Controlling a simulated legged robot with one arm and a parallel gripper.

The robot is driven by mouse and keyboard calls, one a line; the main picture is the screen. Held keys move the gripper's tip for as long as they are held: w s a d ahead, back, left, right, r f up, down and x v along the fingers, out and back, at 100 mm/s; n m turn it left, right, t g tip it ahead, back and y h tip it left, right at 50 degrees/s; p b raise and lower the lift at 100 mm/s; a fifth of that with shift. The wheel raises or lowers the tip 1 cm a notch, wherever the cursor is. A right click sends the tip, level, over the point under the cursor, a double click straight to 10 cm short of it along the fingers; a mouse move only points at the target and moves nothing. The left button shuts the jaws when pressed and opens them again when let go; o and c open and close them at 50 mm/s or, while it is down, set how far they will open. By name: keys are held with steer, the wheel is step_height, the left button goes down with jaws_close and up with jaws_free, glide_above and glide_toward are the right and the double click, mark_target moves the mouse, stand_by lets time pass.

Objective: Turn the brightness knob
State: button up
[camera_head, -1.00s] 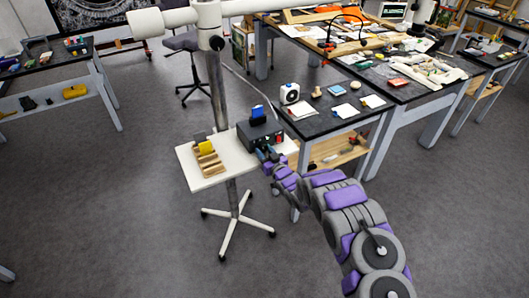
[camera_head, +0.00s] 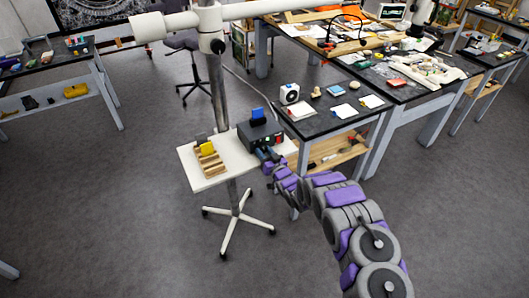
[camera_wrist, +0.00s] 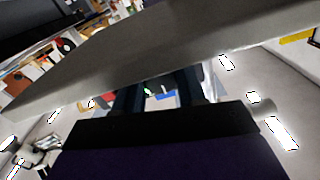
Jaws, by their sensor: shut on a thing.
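The dark control box (camera_head: 260,135) sits on the white stand shelf (camera_head: 205,180), with a red part (camera_head: 279,139) on its front and a blue piece (camera_head: 257,114) on top. My gripper (camera_head: 264,155) is at the box's front, left of the red part. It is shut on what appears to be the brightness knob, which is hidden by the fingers. In the wrist view, the dark fingers (camera_wrist: 160,92) reach up behind a wide grey slab (camera_wrist: 170,50) that covers much of the picture. A small green light (camera_wrist: 147,91) shows between them.
A black-topped table (camera_head: 330,120) with small items is close on the right. A metal pole (camera_head: 217,85) rises behind the shelf. Open floor lies left and in front.

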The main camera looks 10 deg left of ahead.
steer(key=o, duration=1.1)
steer(key=shift+w, duration=0.15)
steer(key=p+v, duration=0.1)
steer(key=v, duration=1.6)
steer(key=shift+d+f, duration=0.1)
